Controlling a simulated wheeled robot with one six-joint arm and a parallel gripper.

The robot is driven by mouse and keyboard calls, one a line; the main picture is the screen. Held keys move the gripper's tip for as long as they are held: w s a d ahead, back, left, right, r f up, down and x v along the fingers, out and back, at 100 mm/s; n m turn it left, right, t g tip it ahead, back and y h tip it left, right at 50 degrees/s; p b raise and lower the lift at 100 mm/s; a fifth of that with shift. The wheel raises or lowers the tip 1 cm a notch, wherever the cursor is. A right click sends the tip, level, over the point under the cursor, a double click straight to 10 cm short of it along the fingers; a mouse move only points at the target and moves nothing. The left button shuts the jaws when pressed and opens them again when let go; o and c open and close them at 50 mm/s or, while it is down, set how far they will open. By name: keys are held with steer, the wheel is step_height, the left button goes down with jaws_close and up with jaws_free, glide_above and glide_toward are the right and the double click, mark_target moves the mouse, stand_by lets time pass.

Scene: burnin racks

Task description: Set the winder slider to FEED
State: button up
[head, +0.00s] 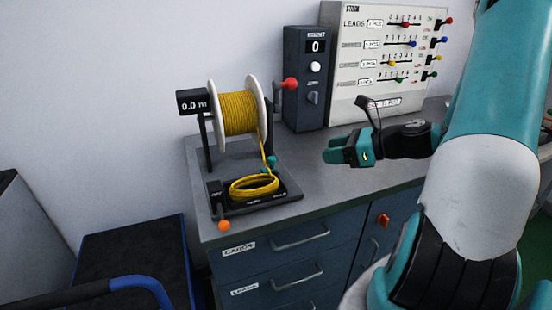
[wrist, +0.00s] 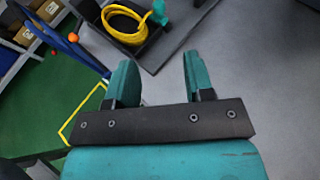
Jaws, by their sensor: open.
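The winder stands on the left end of the grey bench, with a yellow cord spool (head: 240,112), a "0.0 m" display (head: 192,102) and a red crank knob (head: 290,84). A black tray (head: 291,194) below holds a coil of yellow cord (head: 254,187), also in the wrist view (wrist: 122,36). An orange ball knob (head: 223,226) sticks out at the tray's front left; it also shows in the wrist view (wrist: 73,38). I cannot tell surely which part is the slider, and the tray's small lettering is unreadable. My gripper (head: 334,152) is open and empty, right of the tray and apart from it.
A dark box (head: 305,85) with a "0" display and a white stock panel (head: 385,60) with coloured sliders stand behind. A teal piece (head: 269,162) stands by the cord. A blue-railed cart (head: 130,265) is at lower left. Bench top between tray and gripper is clear.

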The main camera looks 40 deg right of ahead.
steer(key=p+x, duration=0.1)
steer(key=x, duration=1.5)
steer(key=shift+w+a+f, duration=0.1)
steer(key=shift+w+a, duration=0.05)
steer(key=shift+w, duration=0.05)
jaws_close()
